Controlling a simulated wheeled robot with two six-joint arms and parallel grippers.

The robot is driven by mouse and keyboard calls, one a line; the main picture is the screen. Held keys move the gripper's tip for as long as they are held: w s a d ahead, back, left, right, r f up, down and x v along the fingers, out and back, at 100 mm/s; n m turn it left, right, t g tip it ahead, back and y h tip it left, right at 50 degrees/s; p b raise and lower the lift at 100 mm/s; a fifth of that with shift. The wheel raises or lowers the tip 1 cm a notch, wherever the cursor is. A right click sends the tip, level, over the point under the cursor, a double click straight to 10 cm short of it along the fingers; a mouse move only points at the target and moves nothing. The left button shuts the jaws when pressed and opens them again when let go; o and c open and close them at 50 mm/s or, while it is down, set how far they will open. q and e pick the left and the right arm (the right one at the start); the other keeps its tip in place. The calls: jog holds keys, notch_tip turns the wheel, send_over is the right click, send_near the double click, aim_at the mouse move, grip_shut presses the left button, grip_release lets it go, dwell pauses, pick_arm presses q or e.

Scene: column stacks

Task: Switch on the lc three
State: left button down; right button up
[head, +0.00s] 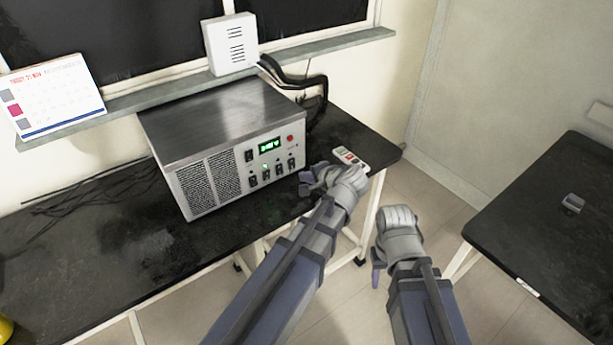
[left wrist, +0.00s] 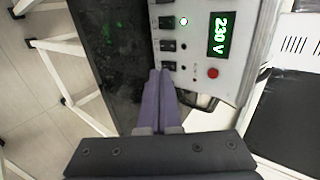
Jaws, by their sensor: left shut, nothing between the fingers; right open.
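The metal power unit (head: 215,120) stands on the dark bench. A green light (left wrist: 183,21) glows beside one switch (left wrist: 166,23). My left gripper (head: 304,182) is shut and empty at the panel's right end. Its purple fingertips (left wrist: 158,73) are close to the end switch (left wrist: 168,66); contact cannot be told. My right gripper (head: 377,272) is open, in front of the bench.
A remote-like device (head: 349,156) lies on the bench (head: 110,255) right of the unit. Black cables (head: 300,82) hang behind it. A white box (head: 231,44) and a calendar (head: 52,96) stand on the sill. A second dark table (head: 550,230) is at right.

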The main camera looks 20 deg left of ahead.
pick_arm(q)
jog(key=shift+t+y, duration=0.7)
jog(key=shift+y, duration=0.2)
jog(key=f+b, duration=0.1)
jog(key=b, duration=0.1)
jog(key=d+f+b, duration=0.1)
jog(key=f+b, duration=0.1)
jog(key=b, duration=0.1)
jog(key=s+f+b, duration=0.1)
jog(key=b, duration=0.2)
jog(key=shift+d+f, duration=0.2)
jog(key=shift+w+a, duration=0.1)
jog(key=b, duration=0.5)
send_near(280, 174)
jog(key=shift+w+a+f, duration=0.35)
jog(key=shift+w+f, duration=0.05)
jog(key=shift+f, duration=0.2)
jog(key=shift+w+a+f, duration=0.4)
jog(key=shift+f, duration=0.2)
jog(key=shift+w+a, duration=0.7)
jog(key=shift+a, duration=0.2)
jog(key=shift+w+a+f, duration=0.1)
jog(key=shift+w+a, duration=0.35)
jog(key=shift+a, duration=0.2)
